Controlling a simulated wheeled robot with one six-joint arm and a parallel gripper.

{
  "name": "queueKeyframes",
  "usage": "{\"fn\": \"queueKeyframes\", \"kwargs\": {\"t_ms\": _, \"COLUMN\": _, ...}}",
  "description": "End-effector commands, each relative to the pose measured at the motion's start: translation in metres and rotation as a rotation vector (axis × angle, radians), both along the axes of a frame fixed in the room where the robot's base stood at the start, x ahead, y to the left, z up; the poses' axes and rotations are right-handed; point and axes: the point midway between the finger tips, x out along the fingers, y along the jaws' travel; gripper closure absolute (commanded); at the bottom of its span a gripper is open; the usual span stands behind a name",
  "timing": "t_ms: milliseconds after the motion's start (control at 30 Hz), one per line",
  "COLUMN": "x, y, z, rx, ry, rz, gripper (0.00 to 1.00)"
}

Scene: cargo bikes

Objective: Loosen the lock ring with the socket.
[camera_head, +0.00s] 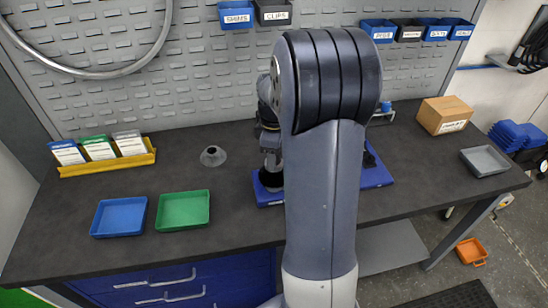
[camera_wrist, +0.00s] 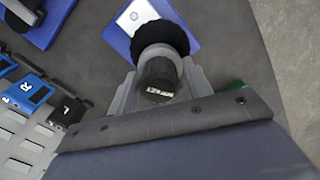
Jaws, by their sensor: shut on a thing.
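My gripper (camera_wrist: 160,88) is shut on the socket (camera_wrist: 158,75), a dark-topped cylinder with a small pale label and a grey body. In the wrist view the socket stands between the two grey fingers. Beyond it is a wide black round part (camera_wrist: 174,34) over a blue base (camera_wrist: 118,36) with a silver plate. In the head view my arm covers much of the work spot; the black round part (camera_head: 271,180) shows at its left edge, low over the blue base (camera_head: 266,197). The lock ring is not distinguishable, and contact with it cannot be told.
A blue tray (camera_head: 119,217), a green tray (camera_head: 183,210) and a grey cone-shaped holder (camera_head: 213,156) are on the dark bench at left. A cardboard box (camera_head: 444,115) and a grey tray (camera_head: 485,161) are at right. In the wrist view, small blue (camera_wrist: 32,92) and black (camera_wrist: 68,110) bins are at left.

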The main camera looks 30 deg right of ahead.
Motion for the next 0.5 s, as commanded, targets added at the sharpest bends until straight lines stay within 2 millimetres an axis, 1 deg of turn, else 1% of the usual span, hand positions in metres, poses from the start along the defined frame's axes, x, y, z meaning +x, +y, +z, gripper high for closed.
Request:
{"fn": "queueKeyframes", "kwargs": {"t_ms": 167, "x": -0.0011, "y": 0.0004, "z": -0.0023, "rx": 0.002, "ry": 0.005, "rz": 0.002, "gripper": 0.94}}
{"fn": "queueKeyframes", "kwargs": {"t_ms": 267, "x": -0.0012, "y": 0.0004, "z": -0.002, "rx": 0.002, "ry": 0.006, "rz": 0.051, "gripper": 0.94}}
{"fn": "queueKeyframes", "kwargs": {"t_ms": 500, "x": -0.0016, "y": 0.0005, "z": -0.002, "rx": 0.003, "ry": 0.008, "rz": 0.318, "gripper": 0.94}}
